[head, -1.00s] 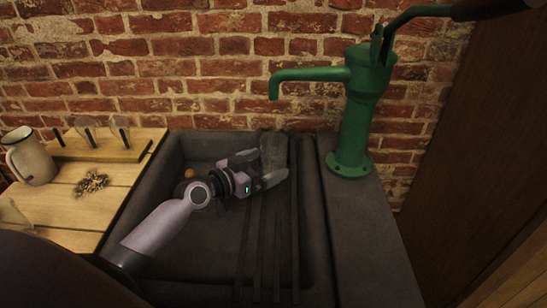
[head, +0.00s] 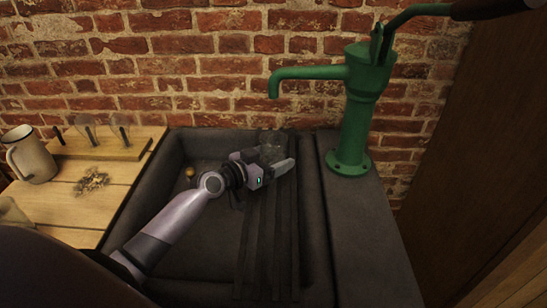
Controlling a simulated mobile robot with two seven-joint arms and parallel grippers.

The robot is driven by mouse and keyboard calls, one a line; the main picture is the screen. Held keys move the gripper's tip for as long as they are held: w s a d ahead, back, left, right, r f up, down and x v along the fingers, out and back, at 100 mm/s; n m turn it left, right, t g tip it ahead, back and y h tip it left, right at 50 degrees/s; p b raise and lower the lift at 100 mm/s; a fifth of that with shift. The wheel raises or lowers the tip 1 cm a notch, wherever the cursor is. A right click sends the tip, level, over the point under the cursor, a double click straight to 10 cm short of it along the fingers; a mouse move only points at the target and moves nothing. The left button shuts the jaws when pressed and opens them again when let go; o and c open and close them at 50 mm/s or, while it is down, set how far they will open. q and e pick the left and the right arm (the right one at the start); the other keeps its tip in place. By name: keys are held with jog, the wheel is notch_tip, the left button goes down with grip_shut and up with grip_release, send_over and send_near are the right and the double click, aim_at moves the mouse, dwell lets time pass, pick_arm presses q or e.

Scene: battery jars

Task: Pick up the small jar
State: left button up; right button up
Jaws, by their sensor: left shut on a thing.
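The small jar (head: 272,148) is clear glass and stands at the back of the dark stone sink, over the slats. It is faint against the dark stone, and my gripper hides its lower part. My left gripper (head: 271,162) reaches in from the left and is shut on the small jar. The near finger lies across the jar's front side; the far finger is mostly hidden. My right gripper is not in view.
The green pump (head: 356,115) stands on the ledge right of the sink, its spout over the sink. A small yellowish round thing (head: 190,172) lies in the sink. The wooden board (head: 110,200) at left holds a white mug (head: 31,158) and a glass vessel (head: 12,213).

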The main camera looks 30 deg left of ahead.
pick_arm(q)
jog(key=shift+r, duration=0.3)
